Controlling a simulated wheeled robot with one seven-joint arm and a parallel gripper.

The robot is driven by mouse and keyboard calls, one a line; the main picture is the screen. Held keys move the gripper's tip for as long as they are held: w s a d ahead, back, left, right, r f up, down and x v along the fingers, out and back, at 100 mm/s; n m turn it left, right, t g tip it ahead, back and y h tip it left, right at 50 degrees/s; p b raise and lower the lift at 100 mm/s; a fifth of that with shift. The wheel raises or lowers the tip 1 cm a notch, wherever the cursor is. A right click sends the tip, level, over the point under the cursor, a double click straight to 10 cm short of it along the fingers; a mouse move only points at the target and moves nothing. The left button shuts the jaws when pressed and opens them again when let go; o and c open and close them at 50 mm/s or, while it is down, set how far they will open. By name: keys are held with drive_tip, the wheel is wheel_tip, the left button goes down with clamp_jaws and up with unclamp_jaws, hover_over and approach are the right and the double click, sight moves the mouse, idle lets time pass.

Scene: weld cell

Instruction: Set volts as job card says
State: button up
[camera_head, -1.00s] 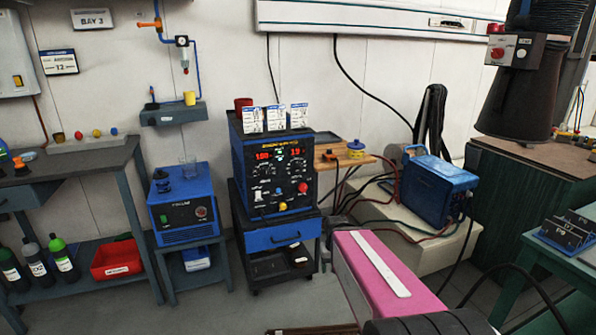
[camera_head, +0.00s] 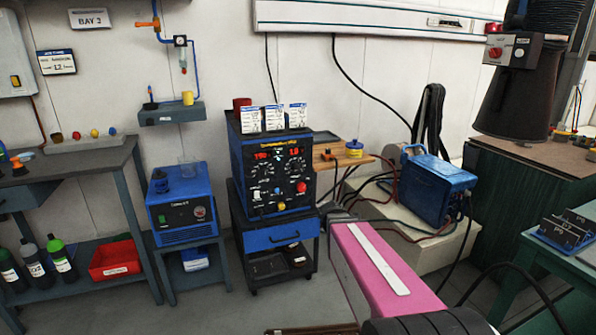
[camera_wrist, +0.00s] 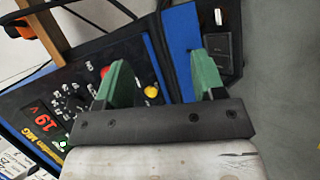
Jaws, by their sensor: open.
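My gripper (camera_wrist: 163,75) is open and empty, with green fingers before the panel's lower edge. The left finger overlaps the red button and hides part of the panel; the yellow knob (camera_wrist: 151,92) shows between the fingers.
A wooden shelf (camera_head: 335,160) sticks out right of the machine. A blue case (camera_head: 438,188) with cables sits on a pale block further right. A smaller blue unit (camera_head: 183,205) stands to the left. The cart drawer (camera_head: 270,236) is below the panel.

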drive_tip(key=w+a+r+n+t+y, duration=0.25)
drive_tip(key=w+r+n+t, duration=0.35)
drive_tip(key=n, duration=0.4)
drive_tip(key=n+t+y, duration=0.1)
drive_tip(key=n+y, duration=0.4)
drive_tip(key=n, duration=0.7)
approach(297, 168)
drive_tip(key=x, duration=0.9)
drive_tip(key=shift+w+f, duration=0.15)
drive_tip(key=c, duration=0.9)
